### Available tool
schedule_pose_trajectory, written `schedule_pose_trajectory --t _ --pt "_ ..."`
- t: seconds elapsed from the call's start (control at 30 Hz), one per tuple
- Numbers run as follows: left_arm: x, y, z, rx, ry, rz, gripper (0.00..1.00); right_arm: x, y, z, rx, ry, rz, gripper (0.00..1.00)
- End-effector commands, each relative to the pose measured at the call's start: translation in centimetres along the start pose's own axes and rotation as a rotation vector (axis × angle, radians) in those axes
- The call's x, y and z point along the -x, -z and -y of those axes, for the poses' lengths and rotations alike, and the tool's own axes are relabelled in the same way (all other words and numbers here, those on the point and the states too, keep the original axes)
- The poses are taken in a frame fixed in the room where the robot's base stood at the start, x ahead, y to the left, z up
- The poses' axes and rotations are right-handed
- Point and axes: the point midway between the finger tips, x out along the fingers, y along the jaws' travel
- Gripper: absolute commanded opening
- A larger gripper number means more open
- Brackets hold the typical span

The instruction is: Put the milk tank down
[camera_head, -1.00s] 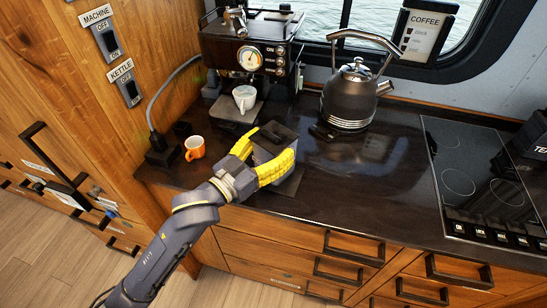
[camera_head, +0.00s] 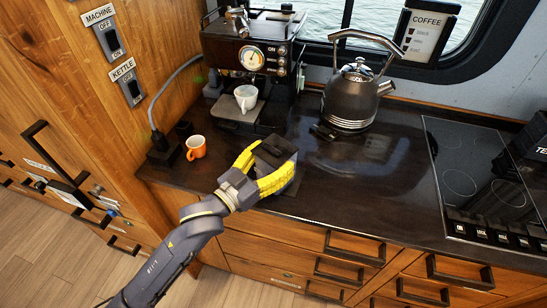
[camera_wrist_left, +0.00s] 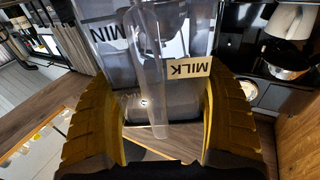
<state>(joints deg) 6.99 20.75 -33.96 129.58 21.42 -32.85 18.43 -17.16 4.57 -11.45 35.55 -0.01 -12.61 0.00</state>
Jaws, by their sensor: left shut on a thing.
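The milk tank (camera_head: 276,147) shows as a dark-topped box at the front left of the counter in the head view. In the left wrist view, the milk tank (camera_wrist_left: 150,70) is clear and grey with a tan MILK label, which appears upside down. My left gripper (camera_head: 274,160) has its yellow fingers on opposite sides of the tank and is shut on it. The fingers (camera_wrist_left: 155,95) also flank it in the wrist view. The fingers hide part of the tank, and I cannot tell whether its base touches the counter (camera_head: 345,180). My right gripper is not in view.
An orange mug (camera_head: 196,147) stands left of the tank. The coffee machine (camera_head: 250,60), with a white cup (camera_head: 246,97), is behind. A kettle (camera_head: 350,97) and a small dark object (camera_head: 323,131) are behind right; a cooktop (camera_head: 475,180) is far right. The middle counter is clear.

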Motion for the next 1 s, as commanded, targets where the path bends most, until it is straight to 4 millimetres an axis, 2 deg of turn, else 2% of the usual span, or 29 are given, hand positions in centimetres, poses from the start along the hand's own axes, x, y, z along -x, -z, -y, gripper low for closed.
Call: schedule_pose_trajectory --t 0.3,0.33,0.53,0.83,1.0 --pt "0.1 -1.4 0.0 0.005 0.0 0.016 0.33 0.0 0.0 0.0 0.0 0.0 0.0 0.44" --pt "0.1 -1.5 -0.1 0.005 0.0 0.018 0.75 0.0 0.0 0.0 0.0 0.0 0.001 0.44" --pt "0.1 -1.6 -0.1 0.007 0.0 0.022 0.98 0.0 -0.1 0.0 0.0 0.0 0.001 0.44" --pt "0.1 -1.6 -0.2 0.008 -0.001 0.023 0.98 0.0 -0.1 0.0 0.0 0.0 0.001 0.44" --pt "0.0 -0.4 -0.1 0.006 -0.001 0.02 0.98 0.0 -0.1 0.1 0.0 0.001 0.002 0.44"
